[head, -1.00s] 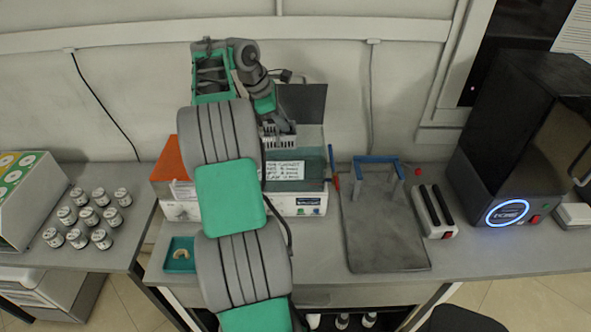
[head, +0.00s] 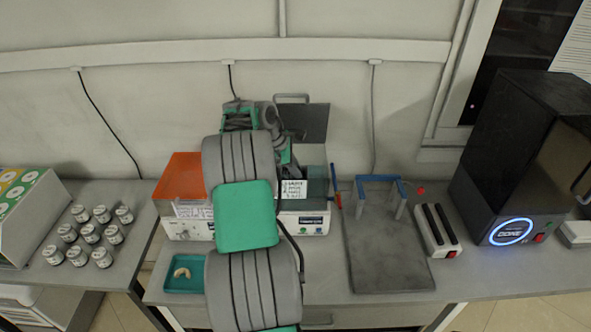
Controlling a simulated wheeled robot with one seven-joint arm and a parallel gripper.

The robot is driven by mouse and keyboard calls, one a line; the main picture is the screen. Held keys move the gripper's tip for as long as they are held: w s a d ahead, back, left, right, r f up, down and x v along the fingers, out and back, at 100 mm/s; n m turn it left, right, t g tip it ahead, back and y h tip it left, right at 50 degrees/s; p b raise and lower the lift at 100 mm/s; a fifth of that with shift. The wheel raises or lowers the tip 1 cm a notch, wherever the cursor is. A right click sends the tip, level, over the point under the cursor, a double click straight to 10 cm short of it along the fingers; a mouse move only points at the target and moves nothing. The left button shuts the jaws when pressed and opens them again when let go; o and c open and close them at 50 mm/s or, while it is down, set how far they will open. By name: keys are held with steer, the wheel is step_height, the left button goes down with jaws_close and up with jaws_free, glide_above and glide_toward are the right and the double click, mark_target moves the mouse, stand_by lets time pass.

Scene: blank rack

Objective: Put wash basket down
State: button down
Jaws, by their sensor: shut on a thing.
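My gripper (head: 290,165) is low over the opening of the white bath unit (head: 302,222), mostly hidden behind my arm. It is shut on the wash basket. The basket is largely hidden behind my arm and the bath's front, so I cannot tell whether it touches the bath's bottom. The bath's dark lid (head: 308,122) stands open behind it, and a handwritten note (head: 293,189) is on the unit. A grey mat (head: 390,262) with a blue-topped stand (head: 378,178) is to the right, with nothing on the stand.
An orange cover (head: 180,176) is left of my arm. A teal tray (head: 184,286) holds a dental arch piece. Several jars (head: 88,234) stand on the left table. A switch box (head: 437,230) and a black machine (head: 520,150) are at right. The mat's front is clear.

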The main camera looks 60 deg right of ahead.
steer(key=shift+f, duration=0.55)
steer(key=c, duration=1.5)
jaws_free()
steer(key=shift+f, duration=0.1)
steer(key=shift+o, duration=0.2)
